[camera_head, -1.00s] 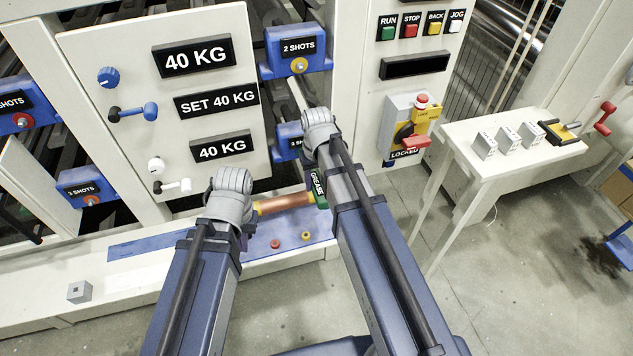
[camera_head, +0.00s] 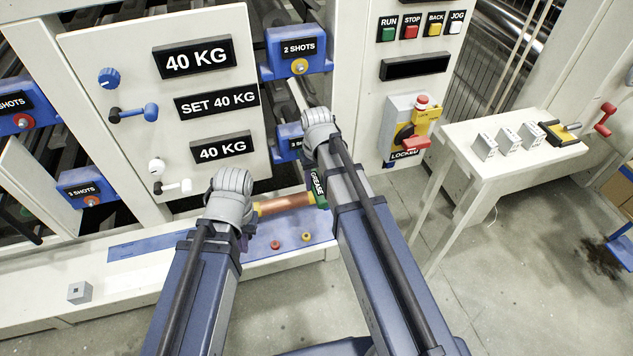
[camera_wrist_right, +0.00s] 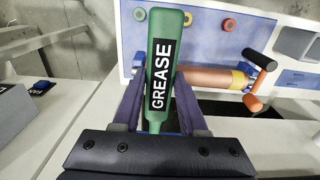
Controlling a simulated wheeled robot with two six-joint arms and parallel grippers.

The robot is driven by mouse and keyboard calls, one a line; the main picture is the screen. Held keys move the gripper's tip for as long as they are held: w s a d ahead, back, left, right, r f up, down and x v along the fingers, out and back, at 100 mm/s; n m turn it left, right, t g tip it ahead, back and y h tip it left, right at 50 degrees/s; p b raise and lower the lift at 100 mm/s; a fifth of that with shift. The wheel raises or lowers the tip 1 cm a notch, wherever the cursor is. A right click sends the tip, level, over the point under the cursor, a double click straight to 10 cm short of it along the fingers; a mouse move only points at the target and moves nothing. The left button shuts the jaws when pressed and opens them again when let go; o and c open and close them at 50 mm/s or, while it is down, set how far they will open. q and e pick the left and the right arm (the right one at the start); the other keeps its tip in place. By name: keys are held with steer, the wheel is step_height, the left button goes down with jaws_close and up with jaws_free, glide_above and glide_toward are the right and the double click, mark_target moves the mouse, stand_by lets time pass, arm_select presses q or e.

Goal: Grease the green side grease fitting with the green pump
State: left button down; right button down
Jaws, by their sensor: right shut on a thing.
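The green pump (camera_wrist_right: 164,50), labelled GREASE, stands between the two fingers of my right gripper (camera_wrist_right: 160,88), which is shut on it. In the head view the pump (camera_head: 319,190) shows partly behind my right wrist. A copper barrel (camera_head: 285,202) with a yellow collar runs left from it toward my left gripper (camera_head: 238,230). In the right wrist view the copper barrel (camera_wrist_right: 205,77) passes behind the green body; I cannot tell if they are joined. My left fingertips are hidden behind its wrist.
Red (camera_head: 275,244) and yellow (camera_head: 306,237) caps lie on the blue strip of the ledge. A white side table (camera_head: 470,127) stands right. Floor between is clear.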

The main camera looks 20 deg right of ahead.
steer(key=shift+w, duration=0.4)
steer(key=shift+s, duration=0.1)
stand_by(0.4)
steer(key=shift+s, duration=0.7)
steer(key=shift+w, duration=0.7)
stand_by(1.9)
steer(key=shift+s, duration=0.7)
steer(key=shift+w, duration=0.8)
stand_by(1.5)
steer(key=shift+s, duration=0.15)
steer(key=shift+s, duration=0.65)
